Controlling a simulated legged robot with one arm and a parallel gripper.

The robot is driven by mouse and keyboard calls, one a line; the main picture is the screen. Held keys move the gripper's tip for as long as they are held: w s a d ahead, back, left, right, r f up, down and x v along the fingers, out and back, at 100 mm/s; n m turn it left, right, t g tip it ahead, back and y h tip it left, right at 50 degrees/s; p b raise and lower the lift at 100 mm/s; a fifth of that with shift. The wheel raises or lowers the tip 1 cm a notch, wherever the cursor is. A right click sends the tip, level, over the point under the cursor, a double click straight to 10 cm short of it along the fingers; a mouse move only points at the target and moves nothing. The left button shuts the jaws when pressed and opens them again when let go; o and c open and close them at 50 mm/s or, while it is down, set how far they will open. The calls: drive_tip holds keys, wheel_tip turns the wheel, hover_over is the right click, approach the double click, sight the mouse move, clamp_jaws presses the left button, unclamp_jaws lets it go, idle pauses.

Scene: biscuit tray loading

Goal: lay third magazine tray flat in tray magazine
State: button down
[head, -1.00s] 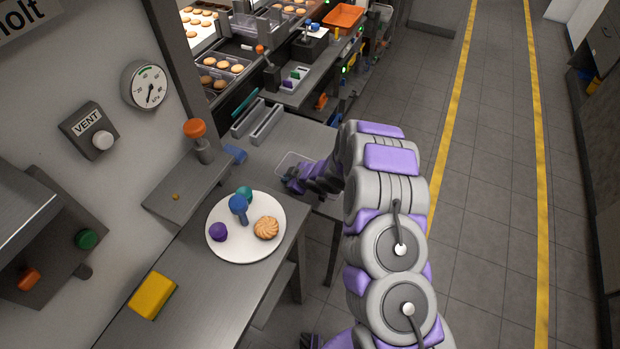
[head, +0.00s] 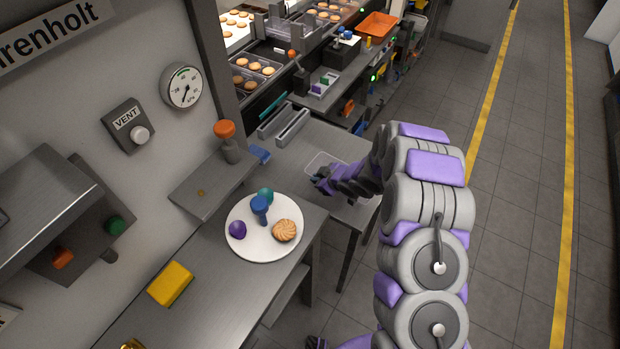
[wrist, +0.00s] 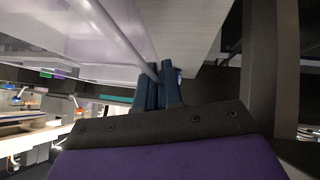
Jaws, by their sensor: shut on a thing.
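My gripper (head: 318,183) is low at the far table in the head view. It is shut on the rim of a clear, see-through tray (head: 322,159), whose pale outline shows just beyond the gripper. In the wrist view the blue fingertips (wrist: 158,88) pinch the edge of the clear tray (wrist: 75,30), which fills the upper left. I cannot tell whether the tray touches the table top. The tray magazine cannot be made out with certainty; a grey slotted fixture (head: 292,127) stands on the table left of the gripper.
A white plate (head: 262,250) with a biscuit and coloured knobbed items is on the near counter. A yellow block (head: 171,284) lies left of it. A blue item (head: 259,154) sits at the table's left edge. Tiled floor (head: 520,150) is open at right.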

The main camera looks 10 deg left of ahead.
drive_tip(key=d, duration=0.4)
drive_tip(key=s+d+p, duration=0.1)
drive_tip(key=d, duration=0.3)
drive_tip(key=s+d+r+p, duration=0.1)
drive_tip(key=d, duration=0.4)
drive_tip(key=shift+s, duration=0.1)
drive_tip(key=w+d+r+m+t+h, duration=0.1)
drive_tip(key=w+d+r+m+h, duration=0.15)
drive_tip(key=r, duration=0.45)
drive_tip(key=w+d+r+m+t+h, duration=0.1)
drive_tip(key=w+d+r+m+t, duration=0.15)
drive_tip(key=r, duration=0.35)
drive_tip(key=s+d+r+m+h, duration=0.2)
drive_tip(key=s+d+r+m, duration=0.1)
drive_tip(key=r, duration=0.4)
drive_tip(key=s+d+r+m+h, duration=0.2)
drive_tip(key=s+d+r, duration=0.1)
drive_tip(key=r, duration=0.4)
drive_tip(key=shift+s+d+m, duration=0.2)
drive_tip(key=shift+d+m, duration=0.1)
drive_tip(key=shift+m, duration=0.1)
